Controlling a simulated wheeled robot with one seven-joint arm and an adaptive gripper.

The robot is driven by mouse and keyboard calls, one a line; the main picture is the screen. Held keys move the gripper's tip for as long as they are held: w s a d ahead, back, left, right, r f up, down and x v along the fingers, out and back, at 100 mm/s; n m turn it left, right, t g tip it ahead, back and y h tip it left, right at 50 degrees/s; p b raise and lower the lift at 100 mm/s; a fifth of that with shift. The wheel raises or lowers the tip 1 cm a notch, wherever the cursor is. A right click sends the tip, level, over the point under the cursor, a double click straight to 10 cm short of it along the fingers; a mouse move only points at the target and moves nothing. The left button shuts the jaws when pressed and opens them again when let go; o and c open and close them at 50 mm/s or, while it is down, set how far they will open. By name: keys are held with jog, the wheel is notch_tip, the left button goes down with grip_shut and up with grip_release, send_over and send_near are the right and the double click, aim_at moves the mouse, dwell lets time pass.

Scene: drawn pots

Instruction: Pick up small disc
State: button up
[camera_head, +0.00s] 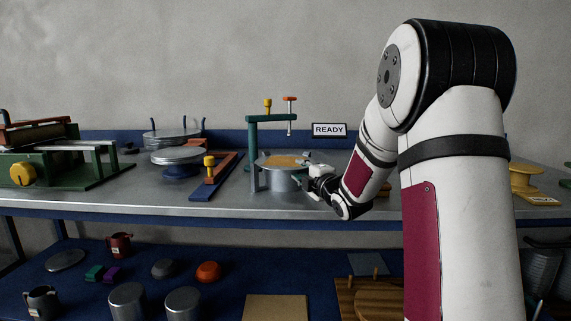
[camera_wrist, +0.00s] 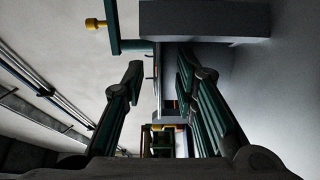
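A round tan disc-like surface (camera_head: 284,161) tops a grey metal drum (camera_head: 280,180) on the bench, under a teal clamp frame (camera_head: 252,150). I cannot tell for sure which thing is the small disc. My gripper (camera_head: 312,184) is at the right side of the drum, low over the bench and partly hidden by its own wrist. In the wrist view my gripper (camera_wrist: 165,92) has its two teal-and-black fingers well apart, with no object seen held between them. The clamp frame also shows at the top of the wrist view (camera_wrist: 112,25).
Grey round plates on stands (camera_head: 180,156) are left of the drum, beside a blue and red-brown bar tool (camera_head: 216,177). A green roller machine (camera_head: 55,160) is at far left. A READY sign (camera_head: 329,130) stands behind. The lower shelf (camera_head: 215,245) holds mugs, cans and a flat grey disc (camera_head: 65,260).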

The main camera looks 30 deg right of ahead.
jog(key=shift+c, duration=0.3)
grip_shut()
jog(key=shift+r, duration=0.15)
jog(key=shift+r, duration=0.6)
jog(key=s+d+r+p, duration=0.1)
jog(key=s+d, duration=0.1)
jog(key=s, duration=0.5)
jog(key=s+d+r+p, duration=0.2)
jog(key=s, duration=0.6)
jog(key=shift+s+d+r, duration=0.15)
jog(key=shift+s+r, duration=0.05)
jog(key=shift+r, duration=0.1)
